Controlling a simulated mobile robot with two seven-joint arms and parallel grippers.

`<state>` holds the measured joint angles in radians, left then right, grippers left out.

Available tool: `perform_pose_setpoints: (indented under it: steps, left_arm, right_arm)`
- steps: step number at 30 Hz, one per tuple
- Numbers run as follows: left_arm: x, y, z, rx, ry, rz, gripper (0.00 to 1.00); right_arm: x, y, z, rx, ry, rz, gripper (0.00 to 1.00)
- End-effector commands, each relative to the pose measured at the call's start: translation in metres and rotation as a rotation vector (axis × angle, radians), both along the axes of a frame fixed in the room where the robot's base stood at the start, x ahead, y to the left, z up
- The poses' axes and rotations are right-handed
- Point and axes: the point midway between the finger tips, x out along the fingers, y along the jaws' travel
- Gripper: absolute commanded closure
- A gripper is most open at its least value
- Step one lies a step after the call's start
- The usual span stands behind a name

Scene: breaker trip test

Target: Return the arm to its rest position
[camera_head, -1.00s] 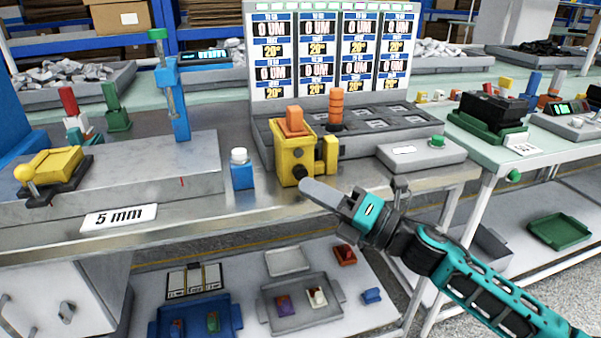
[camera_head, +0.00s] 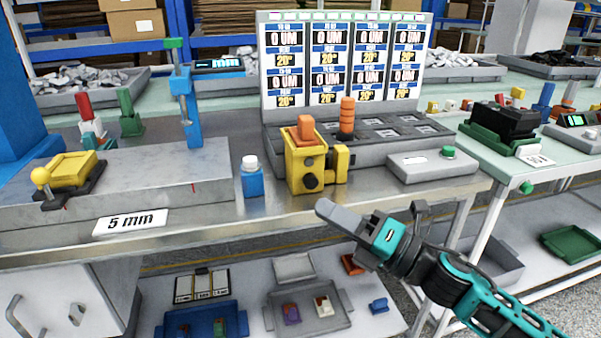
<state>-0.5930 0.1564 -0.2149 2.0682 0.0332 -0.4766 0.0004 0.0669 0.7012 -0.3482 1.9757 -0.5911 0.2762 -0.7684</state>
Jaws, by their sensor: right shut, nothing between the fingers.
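My right arm comes in from the lower right. Its gripper (camera_head: 338,217) is shut and empty. It hangs in front of the bench's front edge, below and to the right of the yellow breaker block (camera_head: 306,172), apart from it. The yellow block has an orange lever (camera_head: 306,128) on top and a dark round knob low on its front. It stands at the front of the grey test fixture (camera_head: 385,150). The display panel (camera_head: 343,62) behind shows rows reading "0 UM" and "20". My left gripper is not in view.
A grey control box (camera_head: 433,168) with a green button is at the right of the bench. A blue bottle (camera_head: 251,178), a blue clamp stand (camera_head: 187,105) and a yellow lever device (camera_head: 68,174) stand left. Trays (camera_head: 345,315) lie on the lower shelf. Open space lies before the bench.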

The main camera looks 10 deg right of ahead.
Motion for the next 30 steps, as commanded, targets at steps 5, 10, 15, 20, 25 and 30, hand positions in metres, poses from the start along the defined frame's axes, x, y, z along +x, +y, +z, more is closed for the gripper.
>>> perform_pose_setpoints:
  steps: [5, 10, 15, 20, 25, 30]
  left_arm:
    - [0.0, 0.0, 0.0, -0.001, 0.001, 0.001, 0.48]
    - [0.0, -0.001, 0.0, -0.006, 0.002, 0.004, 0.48]
    - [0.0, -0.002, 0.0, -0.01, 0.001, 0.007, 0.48]
    - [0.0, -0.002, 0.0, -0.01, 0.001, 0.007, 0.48]
    - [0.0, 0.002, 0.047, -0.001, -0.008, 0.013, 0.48]
    - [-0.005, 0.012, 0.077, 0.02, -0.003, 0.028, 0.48]
  right_arm:
    - [-0.006, -0.003, -0.041, 0.31, 0.309, -0.088, 1.0]
    - [-0.036, -0.013, -0.13, 0.857, 0.848, -0.285, 1.0]
    - [-0.092, -0.01, -0.21, 1.318, 1.274, -0.496, 1.0]
    - [-0.153, 0.003, -0.263, 1.672, 1.568, -0.695, 1.0]
    - [-0.149, -0.007, -0.219, 1.646, 1.529, -0.695, 1.0]
    - [-0.153, -0.016, -0.186, 1.642, 1.51, -0.713, 1.0]
